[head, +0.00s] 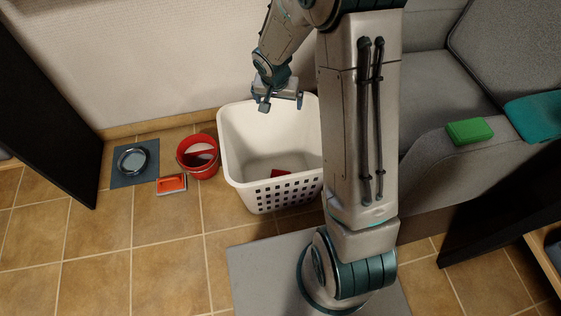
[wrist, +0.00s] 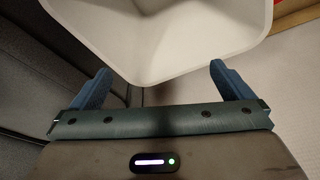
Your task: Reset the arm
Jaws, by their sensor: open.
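My gripper (head: 281,103) hangs from my raised arm at the back rim of the white laundry basket. In the wrist view my gripper (wrist: 158,80) shows two blue fingers spread wide apart with nothing between them. The white basket (wrist: 155,62) fills the top of that view, beyond the fingertips. In the head view the basket (head: 238,150) stands upright on the tiled floor, and my arm hides its right side. A small red thing (head: 281,173) lies inside it.
Left of the basket are a red bucket (head: 187,160), an orange-red object (head: 172,184) and a dark mat (head: 120,178) with a round dish (head: 133,160). A grey sofa (head: 432,170) stands at right, with a green block (head: 469,131) and teal cloth (head: 538,116). The left front floor is clear.

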